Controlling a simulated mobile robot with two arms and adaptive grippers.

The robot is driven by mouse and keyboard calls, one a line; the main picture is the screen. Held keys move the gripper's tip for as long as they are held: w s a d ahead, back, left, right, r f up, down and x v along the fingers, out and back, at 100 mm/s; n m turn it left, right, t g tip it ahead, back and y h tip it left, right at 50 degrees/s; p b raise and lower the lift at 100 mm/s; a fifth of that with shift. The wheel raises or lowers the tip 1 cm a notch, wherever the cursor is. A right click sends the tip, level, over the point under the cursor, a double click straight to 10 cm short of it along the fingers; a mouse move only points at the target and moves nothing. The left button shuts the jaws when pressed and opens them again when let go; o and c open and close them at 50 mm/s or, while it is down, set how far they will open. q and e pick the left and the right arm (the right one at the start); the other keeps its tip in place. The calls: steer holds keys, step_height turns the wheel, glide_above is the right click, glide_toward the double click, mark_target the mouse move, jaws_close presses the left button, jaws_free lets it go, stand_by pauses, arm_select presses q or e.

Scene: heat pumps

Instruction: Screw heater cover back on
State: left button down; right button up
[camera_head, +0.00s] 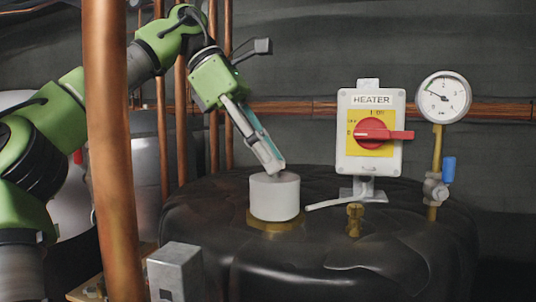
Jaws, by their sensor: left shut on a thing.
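The heater cover (274,197) is a white, short cylinder. It sits upright over a brass fitting (277,222) on top of the black tank (340,260). My left gripper (273,168) comes down at a slant from the upper left. Its fingertips are at the top of the cover and shut on it, around a small part there that the fingers mostly hide. I cannot tell how far the cover is threaded on the fitting. My right gripper is not in view.
A heater switch box (369,145) with a red handle stands right of the cover. A pressure gauge (443,98) and blue-handled valve (448,170) are further right. A thick copper pipe (112,150) rises in front of my left arm. A grey metal block (176,270) is at the front.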

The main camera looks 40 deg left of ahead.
arm_select(q)
steer(key=m, duration=0.1)
steer(key=m+g+h, duration=0.1)
steer(key=m, duration=0.1)
steer(key=shift+w+r+g, duration=0.15)
steer(key=shift+r+g, duration=0.05)
steer(key=shift+g, duration=0.1)
steer(key=c, duration=1.7)
jaws_free()
steer(key=shift+f, duration=0.1)
